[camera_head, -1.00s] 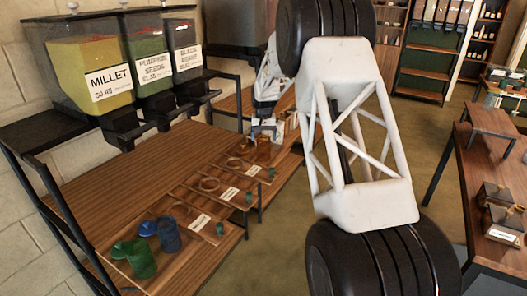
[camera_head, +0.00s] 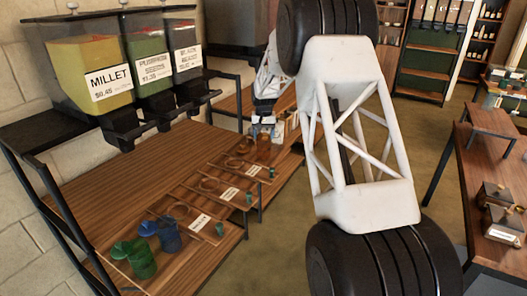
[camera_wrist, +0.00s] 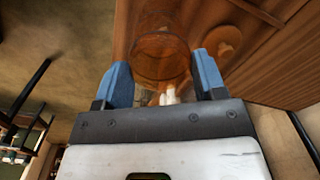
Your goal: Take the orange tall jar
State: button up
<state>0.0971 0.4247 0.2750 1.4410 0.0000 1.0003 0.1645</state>
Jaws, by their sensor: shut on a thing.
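The orange tall jar (camera_head: 263,150) is see-through and stands upright at the far end of the row on the lower wooden shelf. My gripper (camera_head: 264,130) is above it in the head view, with the fingers reaching down to its top. In the wrist view the orange jar (camera_wrist: 160,58) lies between the two blue fingertips of my gripper (camera_wrist: 164,80), which are shut on it. The exact finger contact is hard to see through the clear orange wall. A smaller orange piece (camera_head: 244,147) sits just left of the jar; it also shows in the wrist view (camera_wrist: 224,40).
Blue (camera_head: 168,237) and green (camera_head: 142,263) jars stand at the near end of the shelf. Empty ring places and white labels lie between. Dispenser bins (camera_head: 95,75) stand above at the left.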

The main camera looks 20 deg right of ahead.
jog(key=shift+r, duration=2.55)
jog(key=shift+a, duration=0.15)
